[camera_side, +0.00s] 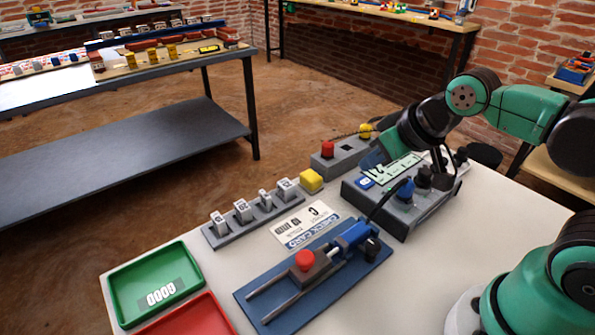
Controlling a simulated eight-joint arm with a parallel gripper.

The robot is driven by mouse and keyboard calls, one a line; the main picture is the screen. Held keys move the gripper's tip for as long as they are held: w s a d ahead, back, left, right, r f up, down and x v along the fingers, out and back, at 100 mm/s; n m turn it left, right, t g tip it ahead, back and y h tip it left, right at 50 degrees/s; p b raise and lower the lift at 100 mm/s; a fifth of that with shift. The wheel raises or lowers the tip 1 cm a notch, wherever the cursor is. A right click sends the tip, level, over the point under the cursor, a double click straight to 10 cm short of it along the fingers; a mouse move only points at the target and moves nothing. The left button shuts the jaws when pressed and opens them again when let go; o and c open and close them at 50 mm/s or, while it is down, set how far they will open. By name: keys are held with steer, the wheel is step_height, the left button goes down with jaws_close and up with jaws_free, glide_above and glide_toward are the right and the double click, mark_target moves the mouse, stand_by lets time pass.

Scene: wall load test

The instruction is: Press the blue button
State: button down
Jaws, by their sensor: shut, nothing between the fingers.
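A grey instrument box (388,210) stands on the white table, with a pale green display on its sloped top. A small blue square (365,183) lies at the left of the display, and a blue rounded knob or button (404,188) stands at its front. I cannot tell which of these is the blue button. My gripper (373,157) hangs from the upper right just behind the box's left end. It appears apart from both blue parts. Its fingers are small and partly hidden, shut and empty.
A grey box with a red button (327,149) stands behind. A yellow block (311,181), weight rack (250,215), printed card (306,224) and blue slide fixture (310,285) lie left and in front. Green (155,283) and red (190,318) trays sit front left.

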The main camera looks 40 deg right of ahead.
steer(key=shift+w+r, duration=0.1)
step_height(320, 180, up, 5)
steer(key=g, duration=0.7)
glide_above(365, 181)
steer(key=shift+r, duration=0.15)
step_height(365, 181, down, 14)
steer(key=shift+f, duration=0.1)
stand_by(0.5)
